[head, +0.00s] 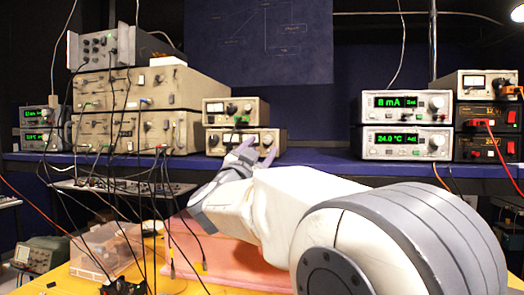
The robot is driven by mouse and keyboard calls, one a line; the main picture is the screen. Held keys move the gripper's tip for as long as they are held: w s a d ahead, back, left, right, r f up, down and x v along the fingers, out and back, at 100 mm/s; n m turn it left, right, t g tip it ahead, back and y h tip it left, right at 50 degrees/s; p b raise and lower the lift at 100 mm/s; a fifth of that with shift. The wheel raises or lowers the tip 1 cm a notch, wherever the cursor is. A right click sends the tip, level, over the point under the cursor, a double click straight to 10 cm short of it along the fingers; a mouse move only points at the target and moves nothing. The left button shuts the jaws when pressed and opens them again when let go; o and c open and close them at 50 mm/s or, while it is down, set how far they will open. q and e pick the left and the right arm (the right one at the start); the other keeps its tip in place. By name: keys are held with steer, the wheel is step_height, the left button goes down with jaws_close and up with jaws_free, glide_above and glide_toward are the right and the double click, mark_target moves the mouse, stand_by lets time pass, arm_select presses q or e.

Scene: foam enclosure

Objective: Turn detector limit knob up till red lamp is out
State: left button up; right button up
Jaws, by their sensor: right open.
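My right gripper (256,153) is open, its two purple-grey fingers pointing up and away toward a pair of stacked beige instruments. The upper beige instrument (216,121) has a meter and dark knobs. The lower beige instrument (275,149) also has a meter and dark knobs; the gripper covers part of its front. I cannot read which knob is the detector limit knob, and I cannot make out a lit red lamp. Whether the fingers touch anything is not clear. My left gripper is not in view.
A blue shelf (330,160) carries the instruments. Wide beige units (136,88) stand left, with dark cables hanging before them. Below, pink foam (215,262) and a clear box (105,245) lie on the yellow table.

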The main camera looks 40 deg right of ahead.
steer(key=b+v, duration=0.3)
steer(key=v, duration=0.4)
steer(key=shift+s+a, duration=0.15)
steer(key=shift+a, duration=0.1)
steer(key=shift+f, duration=0.15)
